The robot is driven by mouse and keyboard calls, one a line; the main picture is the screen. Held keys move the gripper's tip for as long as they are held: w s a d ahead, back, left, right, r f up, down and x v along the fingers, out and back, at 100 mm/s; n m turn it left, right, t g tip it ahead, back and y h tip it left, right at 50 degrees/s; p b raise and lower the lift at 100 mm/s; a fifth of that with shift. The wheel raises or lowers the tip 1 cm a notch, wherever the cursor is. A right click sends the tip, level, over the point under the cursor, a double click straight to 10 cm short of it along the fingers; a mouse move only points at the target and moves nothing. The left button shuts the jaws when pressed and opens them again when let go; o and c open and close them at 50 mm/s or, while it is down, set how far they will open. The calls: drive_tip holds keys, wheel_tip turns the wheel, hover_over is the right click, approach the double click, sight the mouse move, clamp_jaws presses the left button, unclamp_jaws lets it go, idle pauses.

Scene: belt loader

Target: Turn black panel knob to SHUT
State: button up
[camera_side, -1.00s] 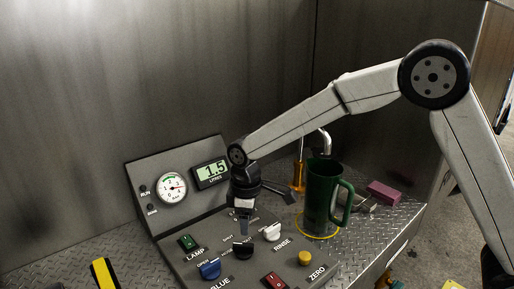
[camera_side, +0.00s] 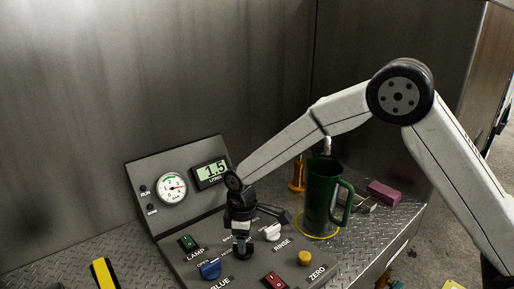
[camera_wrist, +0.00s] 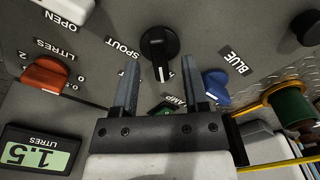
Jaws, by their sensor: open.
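The black panel knob (camera_side: 242,254) is on the sloped control panel, directly under my gripper (camera_side: 242,240) and partly hidden by it in the side view. In the wrist view the black knob (camera_wrist: 159,45) shows by the SPOUT label, its grip bar pointing down the picture toward my gripper (camera_wrist: 160,62). My two fingers are open and apart, one to either side of the bar's lower end. I cannot tell whether they touch it. The word SHUT cannot be read clearly beside the knob.
A blue knob (camera_side: 209,269), white knob (camera_side: 272,232), green switch (camera_side: 188,242), red switch (camera_side: 275,281) and yellow button (camera_side: 305,258) crowd around. A green mug (camera_side: 320,200) stands behind right. An orange-red knob (camera_wrist: 45,76) shows in the wrist view.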

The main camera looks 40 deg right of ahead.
drive_tip(key=shift+f, duration=0.9)
clamp_jaws()
drive_tip(key=shift+m, duration=0.4)
drive_tip(key=m, duration=0.4)
drive_tip(key=shift+m, duration=2)
